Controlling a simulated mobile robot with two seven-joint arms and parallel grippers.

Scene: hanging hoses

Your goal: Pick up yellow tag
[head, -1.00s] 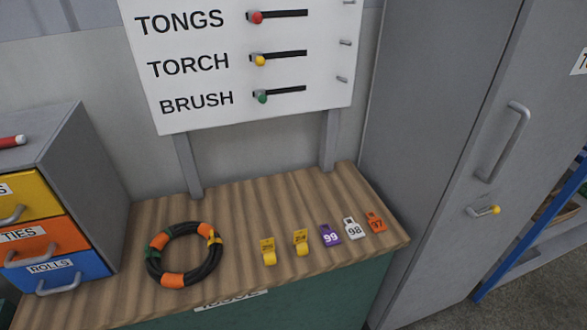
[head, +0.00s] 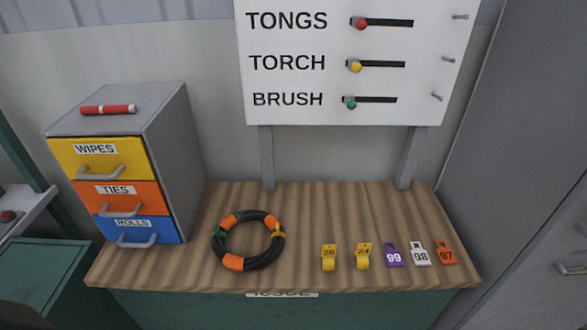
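Two yellow tags lie on the wooden bench top in the head view. One yellow tag (head: 329,258) appears to read 26, and the other yellow tag (head: 363,256) to its right reads 24. A purple tag (head: 394,255) marked 99, a white tag (head: 420,254) marked 98 and an orange tag (head: 446,253) marked 97 lie in a row to their right. Neither of my grippers shows in the head view.
A coiled black hose (head: 270,256) with orange, green and yellow bands lies left of the tags. A drawer cabinet (head: 177,150) stands at the bench's left end. A labelled board (head: 345,113) stands behind the bench top (head: 310,200). A grey locker (head: 520,170) is at right.

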